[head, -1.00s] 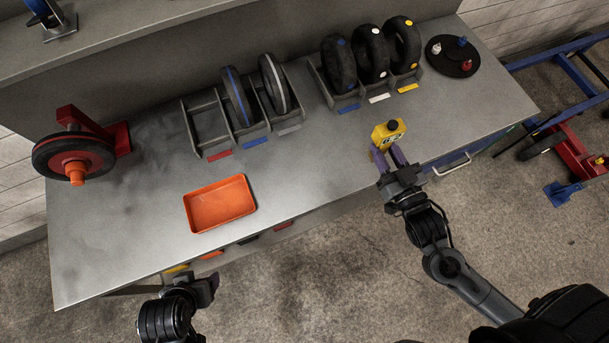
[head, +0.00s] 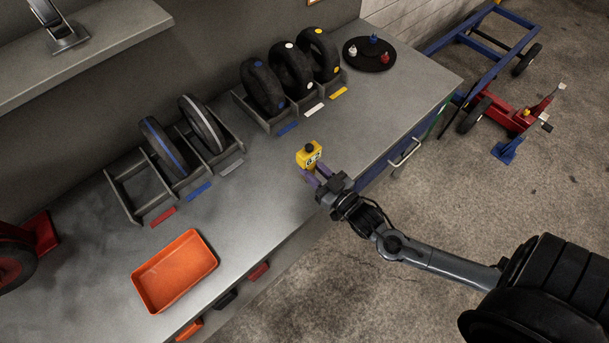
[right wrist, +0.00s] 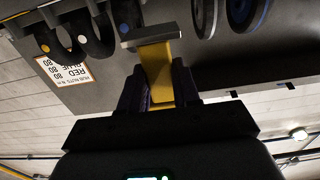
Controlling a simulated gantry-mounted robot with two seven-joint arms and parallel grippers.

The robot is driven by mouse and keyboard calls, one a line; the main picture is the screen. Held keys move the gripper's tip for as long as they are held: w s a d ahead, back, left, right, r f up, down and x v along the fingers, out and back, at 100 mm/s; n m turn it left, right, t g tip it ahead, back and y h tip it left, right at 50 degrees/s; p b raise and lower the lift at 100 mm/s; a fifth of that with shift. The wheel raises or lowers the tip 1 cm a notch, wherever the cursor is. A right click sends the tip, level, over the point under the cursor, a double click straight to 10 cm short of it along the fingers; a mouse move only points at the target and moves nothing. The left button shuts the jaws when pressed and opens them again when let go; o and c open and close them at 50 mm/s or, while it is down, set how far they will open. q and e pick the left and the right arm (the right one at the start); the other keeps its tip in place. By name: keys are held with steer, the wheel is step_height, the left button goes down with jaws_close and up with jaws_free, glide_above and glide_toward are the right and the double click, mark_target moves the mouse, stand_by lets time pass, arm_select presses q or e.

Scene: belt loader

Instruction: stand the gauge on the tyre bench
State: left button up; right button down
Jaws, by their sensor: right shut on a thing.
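The gauge (head: 309,155) is a small yellow block with a black knob on top and dark marks on its face. It appears upright over the front part of the grey tyre bench (head: 265,185), right of the orange tray. My right gripper (head: 313,175) has its purple fingers shut on the gauge from the front side. In the right wrist view the gauge (right wrist: 158,75) shows as a yellow body with a grey end between the fingers. I cannot tell whether its base touches the bench. My left gripper is out of view.
Racks with upright tyres (head: 291,68) stand along the back of the bench. A dark round tray (head: 370,62) with small coloured pieces is at the far right. The orange tray (head: 174,270) lies at front left. Bare bench surrounds the gauge.

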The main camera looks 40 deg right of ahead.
mark_target(306, 167)
steer(key=w+f, duration=0.1)
steer(key=w, duration=0.2)
steer(key=shift+f, duration=0.4)
steer(key=shift+s+f+b, duration=0.1)
steer(key=shift+f+b, duration=0.5)
steer(key=shift+f, duration=1.35)
steer(key=shift+f, duration=0.1)
steer(key=c, duration=0.8)
jaws_free()
steer(key=shift+f, duration=0.1)
steer(key=s, duration=1.2)
steer(key=shift+p, duration=0.45)
steer(key=shift+r, duration=0.2)
